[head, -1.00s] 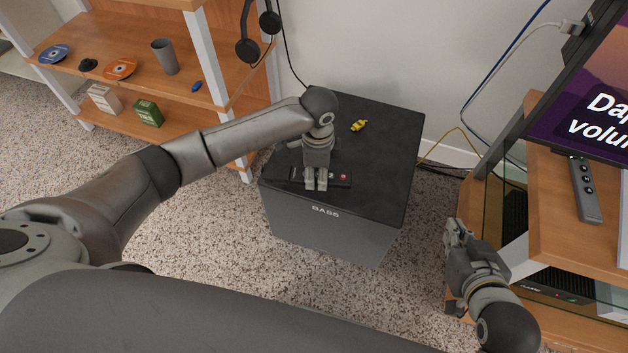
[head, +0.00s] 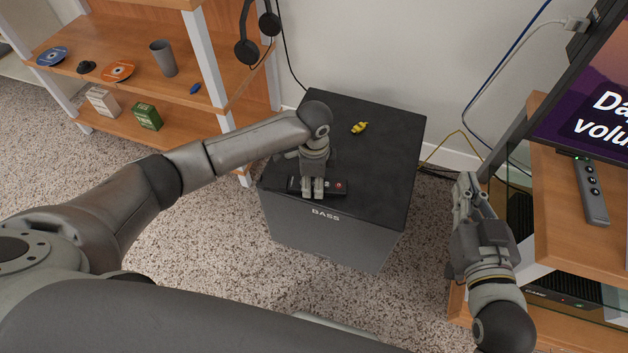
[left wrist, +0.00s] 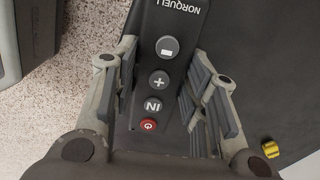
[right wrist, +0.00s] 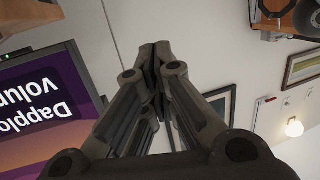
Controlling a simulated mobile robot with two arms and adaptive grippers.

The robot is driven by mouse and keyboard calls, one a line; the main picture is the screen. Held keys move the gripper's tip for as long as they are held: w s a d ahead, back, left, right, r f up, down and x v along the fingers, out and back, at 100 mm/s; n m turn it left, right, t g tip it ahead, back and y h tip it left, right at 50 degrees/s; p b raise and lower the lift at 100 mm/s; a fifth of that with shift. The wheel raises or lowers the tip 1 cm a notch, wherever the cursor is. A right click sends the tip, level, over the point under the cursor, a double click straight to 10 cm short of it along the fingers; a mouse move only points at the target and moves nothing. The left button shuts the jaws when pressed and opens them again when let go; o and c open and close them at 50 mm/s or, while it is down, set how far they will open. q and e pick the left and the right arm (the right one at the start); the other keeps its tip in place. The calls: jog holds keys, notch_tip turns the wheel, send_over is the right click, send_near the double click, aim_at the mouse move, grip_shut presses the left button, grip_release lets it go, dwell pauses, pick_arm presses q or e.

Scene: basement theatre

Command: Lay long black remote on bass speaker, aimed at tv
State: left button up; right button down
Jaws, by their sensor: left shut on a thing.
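The long black remote (head: 334,187) lies across the top of the bass speaker (head: 380,165), close to the front edge above the BASS lettering. Its red-button end points right, towards the side where the tv (head: 598,110) stands. My left gripper (head: 313,192) points down and is shut on the remote's middle. In the left wrist view the remote (left wrist: 160,72) sits between the fingers, its red button nearest the wrist. Whether it touches the speaker top is hard to tell. My right gripper (head: 466,190) is shut and empty, raised beside the tv stand; its fingers (right wrist: 157,62) meet in the right wrist view.
A small yellow object (head: 359,128) lies at the back of the speaker top. A grey remote (head: 591,190) lies on the wooden tv stand (head: 560,200). A shelf (head: 125,75) with discs and a cup stands left. Cables run behind the speaker.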

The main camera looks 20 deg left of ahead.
pick_arm(q)
jog(key=o, duration=1)
jog(key=shift+f, duration=0.1)
jog(key=shift+o, duration=0.2)
